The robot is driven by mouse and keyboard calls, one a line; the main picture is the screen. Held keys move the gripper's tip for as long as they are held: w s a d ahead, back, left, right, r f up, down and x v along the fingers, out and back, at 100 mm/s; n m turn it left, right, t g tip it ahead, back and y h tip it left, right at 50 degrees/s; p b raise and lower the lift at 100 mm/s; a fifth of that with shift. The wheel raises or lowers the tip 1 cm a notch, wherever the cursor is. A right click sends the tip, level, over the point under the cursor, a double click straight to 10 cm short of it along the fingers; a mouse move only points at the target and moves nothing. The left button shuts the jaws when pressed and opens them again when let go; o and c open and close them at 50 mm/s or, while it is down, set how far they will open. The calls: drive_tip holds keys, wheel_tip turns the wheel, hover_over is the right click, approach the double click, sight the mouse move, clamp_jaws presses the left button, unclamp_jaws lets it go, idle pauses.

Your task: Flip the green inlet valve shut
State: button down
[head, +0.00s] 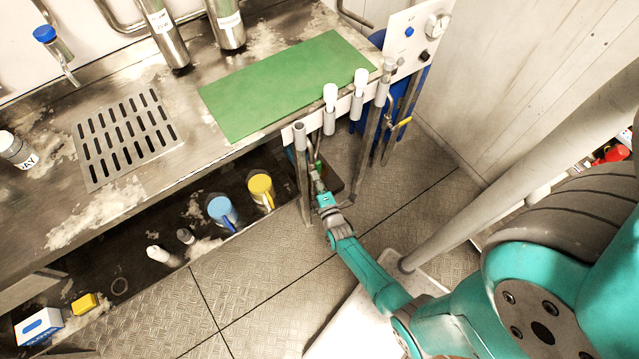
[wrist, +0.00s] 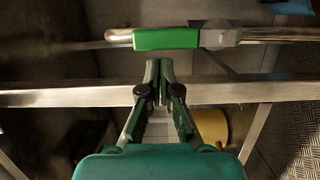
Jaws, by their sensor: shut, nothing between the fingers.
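The green inlet valve handle (wrist: 165,39) shows in the wrist view as a green sleeve on a metal lever. It lies lengthwise along the pipe line, with the grey valve body (wrist: 219,36) at its right end. My gripper (wrist: 160,66) is shut and empty, its fingertips just below the green sleeve in the picture. I cannot tell whether they touch it; a small gap seems to show. In the head view my gripper (head: 316,178) is low beside the upright grey pipes at the bench's front edge. The valve handle cannot be made out clearly there.
A steel rail (wrist: 50,94) runs across behind my fingers. Upright pipes (head: 303,165) stand close by my gripper. The floor (head: 260,285) in front is clear.

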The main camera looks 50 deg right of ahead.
drive_tip(key=shift+w+d, duration=0.3)
drive_tip(key=shift+w, duration=0.2)
